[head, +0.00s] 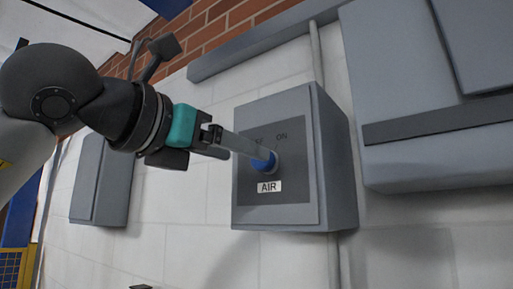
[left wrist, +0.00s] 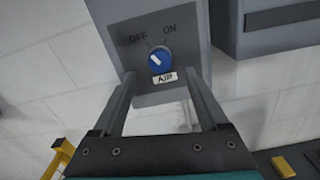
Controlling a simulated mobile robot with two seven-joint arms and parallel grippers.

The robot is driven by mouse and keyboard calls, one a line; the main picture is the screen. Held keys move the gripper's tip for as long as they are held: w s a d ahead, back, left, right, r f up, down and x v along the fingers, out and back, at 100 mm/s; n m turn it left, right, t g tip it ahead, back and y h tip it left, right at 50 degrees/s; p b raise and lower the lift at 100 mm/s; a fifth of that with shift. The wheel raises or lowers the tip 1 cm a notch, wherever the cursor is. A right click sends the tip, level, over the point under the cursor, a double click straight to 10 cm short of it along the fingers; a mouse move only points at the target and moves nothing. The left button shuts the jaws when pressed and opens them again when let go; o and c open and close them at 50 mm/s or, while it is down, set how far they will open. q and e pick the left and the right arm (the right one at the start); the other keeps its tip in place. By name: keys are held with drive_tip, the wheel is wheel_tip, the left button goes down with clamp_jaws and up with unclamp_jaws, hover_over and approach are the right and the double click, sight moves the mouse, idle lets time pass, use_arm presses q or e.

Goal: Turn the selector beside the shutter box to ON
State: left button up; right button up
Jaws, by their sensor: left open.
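The selector is a blue knob (head: 265,163) on the front plate of a grey control box (head: 345,165), above an AIR label. The left wrist view shows the knob (left wrist: 159,61) with OFF at its upper left and ON above it. Its white pointer mark leans up-left, toward OFF. My left gripper (head: 256,153) is open, with its long fingers reaching to the box front. In the left wrist view its fingertips (left wrist: 158,75) lie on either side of and slightly below the knob. I cannot tell whether they touch it. My right gripper is not in view.
A large grey box (head: 390,80) is on the wall to the right, and a smaller grey box (head: 103,180) is at the left. A conduit runs above and below the control box. The white block wall (head: 180,235) below is mostly clear.

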use_arm(q)
drive_tip(key=shift+p+x, duration=0.8)
drive_tip(key=shift+x, duration=2)
clamp_jaws()
